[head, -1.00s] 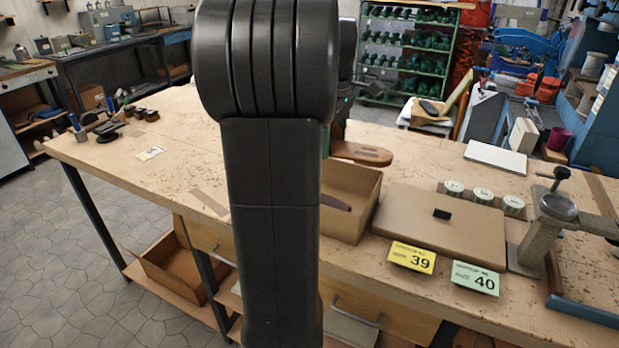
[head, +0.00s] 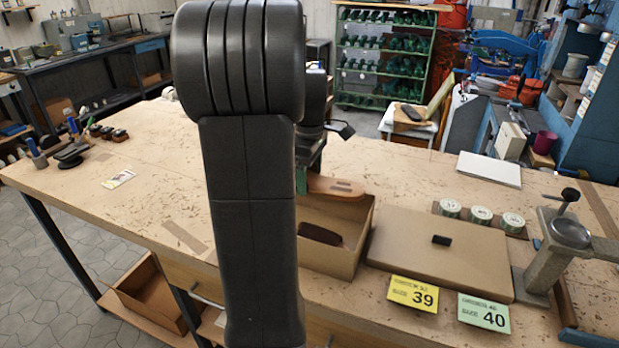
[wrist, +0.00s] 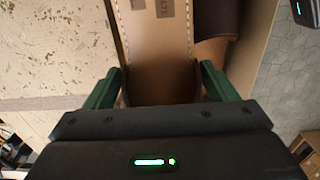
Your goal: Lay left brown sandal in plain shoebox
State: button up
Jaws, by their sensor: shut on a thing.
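A tan-brown sandal (head: 335,188) is held at the far edge of the open plain shoebox (head: 345,258); in the head view it appears above the box. The wrist view shows its stamped footbed (wrist: 155,40) between the green fingers of my gripper (wrist: 162,85), which are shut on it. My arm hides the gripper's fingertips and the box's left part in the head view. A dark brown piece (head: 320,234) lies inside the box; it also shows beside the held sandal in the wrist view (wrist: 217,20). I cannot tell its full shape.
A flat cardboard lid (head: 400,245) with a small black block lies right of the box. A yellow 39 card (head: 412,294) and a green 40 card (head: 484,313) are in front. Several tins (head: 480,215) and a metal stand (head: 550,250) are further right.

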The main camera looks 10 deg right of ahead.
aim_at(310, 181)
jog(key=shift+f, duration=0.6)
jog(key=shift+f, duration=0.1)
jog(key=shift+f, duration=0.5)
jog(key=o, duration=1.2)
notch_tip(310, 181, up, 13)
notch_tip(310, 181, down, 13)
jog(key=shift+f+b, duration=0.2)
jog(key=shift+b, duration=0.15)
jog(key=shift+r+p, duration=0.3)
jog(key=shift+r, duration=0.35)
jog(key=shift+f, duration=0.1)
